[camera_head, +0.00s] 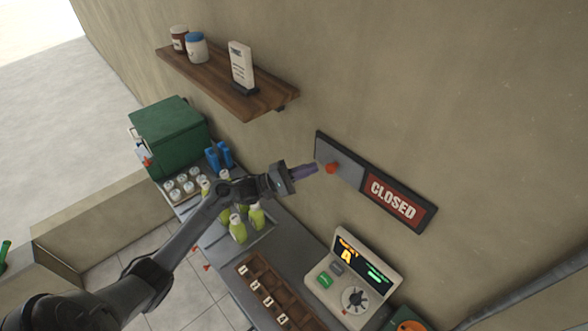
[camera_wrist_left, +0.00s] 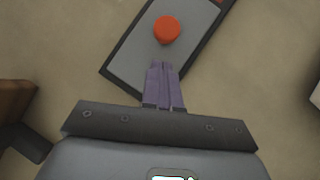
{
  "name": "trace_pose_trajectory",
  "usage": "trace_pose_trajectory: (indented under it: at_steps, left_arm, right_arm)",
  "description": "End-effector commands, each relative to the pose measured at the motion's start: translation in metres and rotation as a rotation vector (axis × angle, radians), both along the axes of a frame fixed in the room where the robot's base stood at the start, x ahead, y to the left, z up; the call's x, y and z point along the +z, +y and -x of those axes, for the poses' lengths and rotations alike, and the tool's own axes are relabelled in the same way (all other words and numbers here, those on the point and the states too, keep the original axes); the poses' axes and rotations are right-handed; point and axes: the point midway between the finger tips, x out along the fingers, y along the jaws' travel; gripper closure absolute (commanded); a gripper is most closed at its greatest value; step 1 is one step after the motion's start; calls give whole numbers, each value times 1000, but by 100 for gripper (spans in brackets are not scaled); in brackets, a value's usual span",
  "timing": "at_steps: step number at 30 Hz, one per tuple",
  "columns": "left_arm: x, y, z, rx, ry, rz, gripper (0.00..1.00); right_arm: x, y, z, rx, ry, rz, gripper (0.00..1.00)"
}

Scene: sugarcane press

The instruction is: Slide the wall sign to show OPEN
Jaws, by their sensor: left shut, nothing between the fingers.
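The wall sign (camera_head: 399,198) hangs on the wall and reads CLOSED in white on red at its right half. Its left half is a grey sliding panel (camera_head: 345,168) with a round red knob (camera_head: 331,168). My left gripper (camera_head: 315,169) is shut, with its purple fingertips just left of the knob. In the left wrist view the shut fingers (camera_wrist_left: 164,68) overlap the grey panel (camera_wrist_left: 132,62), just below the knob (camera_wrist_left: 166,29). I cannot tell whether they touch the knob. My right gripper is not in view.
A wooden shelf (camera_head: 220,84) with jars and a small stand sign is above left. Below is a counter (camera_head: 217,229) with a green machine (camera_head: 168,131), green bottles (camera_head: 238,229), a wooden tray (camera_head: 262,267) and a cash register (camera_head: 352,276). Bare wall surrounds the sign.

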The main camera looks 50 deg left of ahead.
Motion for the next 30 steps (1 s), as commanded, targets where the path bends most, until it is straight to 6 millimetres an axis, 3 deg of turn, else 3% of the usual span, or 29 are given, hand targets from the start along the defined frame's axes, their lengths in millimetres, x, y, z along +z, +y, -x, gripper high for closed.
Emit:
trace_pose_trajectory:
  at_steps: [7,23,26,30]
  left_arm:
    - [10,-18,-2,0,0,0,100]
    - [11,-24,-2,0,0,2,100]
    - [14,-34,-3,-4,0,4,100]
    - [16,-65,-5,-14,1,7,100]
  right_arm:
    - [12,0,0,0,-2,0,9]
    - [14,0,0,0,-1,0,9]
    - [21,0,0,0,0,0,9]
    - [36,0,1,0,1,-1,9]
